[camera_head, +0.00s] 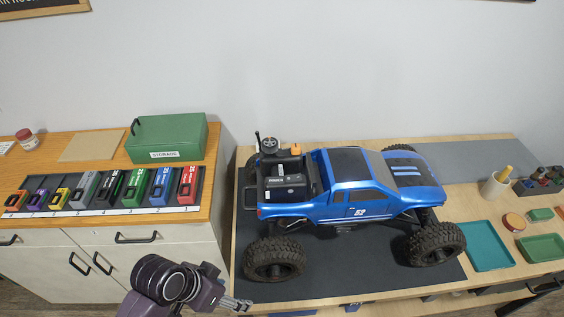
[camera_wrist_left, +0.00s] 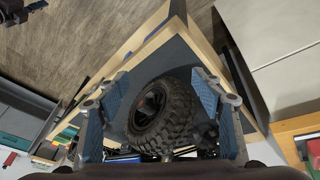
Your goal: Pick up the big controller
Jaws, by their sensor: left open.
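In the head view, a black device with a round wheel, a short antenna and an orange part (camera_head: 269,146) shows at the back of the blue truck's bed. It may be the big controller; I cannot tell whether it stands in the bed or behind it. The blue RC truck (camera_head: 358,198) stands on a dark mat. My left gripper (camera_head: 242,304) is low at the front left of the truck, near its rear wheel (camera_head: 274,259). In the left wrist view my left gripper (camera_wrist_left: 160,76) is open and empty, with a tyre (camera_wrist_left: 163,112) showing between its fingers. My right gripper is out of view.
On the left counter are a numbered rack (camera_head: 104,192) of colored packs and a green storage box (camera_head: 167,138). Right of the truck are a teal tray (camera_head: 486,246), a green tray (camera_head: 542,247) and a cream cup (camera_head: 494,186). A gap separates the counter and workbench.

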